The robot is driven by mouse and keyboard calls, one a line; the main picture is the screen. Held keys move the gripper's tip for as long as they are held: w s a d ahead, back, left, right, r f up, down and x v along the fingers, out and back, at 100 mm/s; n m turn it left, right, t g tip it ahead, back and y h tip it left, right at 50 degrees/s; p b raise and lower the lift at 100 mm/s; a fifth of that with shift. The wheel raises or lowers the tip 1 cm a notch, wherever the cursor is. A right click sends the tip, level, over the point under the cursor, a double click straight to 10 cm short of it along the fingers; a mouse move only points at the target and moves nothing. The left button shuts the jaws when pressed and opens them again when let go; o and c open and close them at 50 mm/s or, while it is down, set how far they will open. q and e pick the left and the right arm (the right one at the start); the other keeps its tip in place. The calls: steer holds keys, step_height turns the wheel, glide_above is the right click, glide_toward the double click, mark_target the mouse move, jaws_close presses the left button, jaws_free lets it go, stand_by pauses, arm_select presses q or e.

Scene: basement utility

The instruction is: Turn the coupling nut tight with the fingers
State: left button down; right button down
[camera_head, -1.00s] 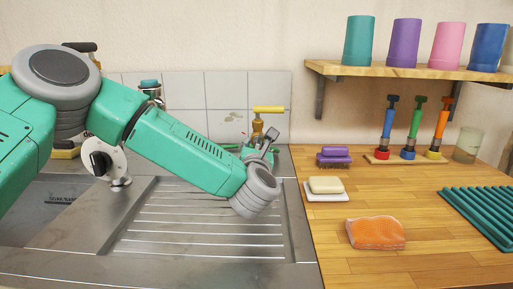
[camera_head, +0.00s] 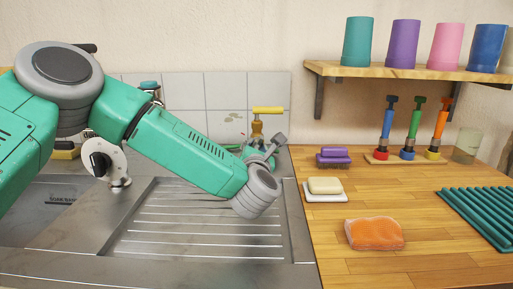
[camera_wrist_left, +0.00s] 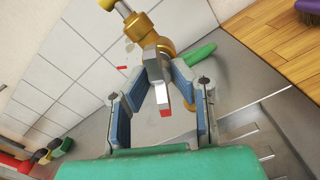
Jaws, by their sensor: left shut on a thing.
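A brass tap (camera_head: 257,128) with a yellow handle (camera_head: 268,109) stands at the back of the sink unit, against the tiles. A green hose (camera_head: 234,147) shows low beside it. My left gripper (camera_head: 266,148) is at the tap's lower end, partly hiding it. A grey piece with a red end (camera_wrist_left: 161,92), apparently part of the coupling nut, sits between the fingers. The rest of the nut is hidden. My right gripper is out of view.
The ribbed steel drainboard (camera_head: 190,245) below my left arm is clear. On the wooden counter (camera_head: 360,278) to the right are a purple brush (camera_head: 334,157), soap (camera_head: 325,185) on a white dish, and an orange sponge (camera_head: 375,233). A shelf (camera_head: 400,72) with cups hangs above.

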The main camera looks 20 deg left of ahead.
arm_select(q)
steer(key=m+p, duration=0.1)
steer(key=m, duration=0.4)
steer(key=shift+m, duration=0.3)
steer(key=m+p, duration=0.2)
steer(key=m, duration=0.3)
steer(key=shift+d, duration=0.1)
steer(key=m+p, duration=0.2)
steer(key=m, duration=0.3)
steer(key=shift+s+f+m+p, duration=0.1)
steer(key=shift+m+p, duration=0.2)
steer(key=shift+p, duration=0.05)
steer(key=shift+f+m+p, duration=0.1)
steer(key=shift+m+p, duration=0.35)
steer(key=shift+m, duration=0.65)
steer(key=shift+f+m, duration=0.1)
steer(key=shift+m, duration=0.2)
steer(key=shift+s+f, duration=0.1)
steer(key=c, duration=1.7)
jaws_free()
steer(key=shift+d, duration=0.1)
steer(key=shift+r, duration=0.2)
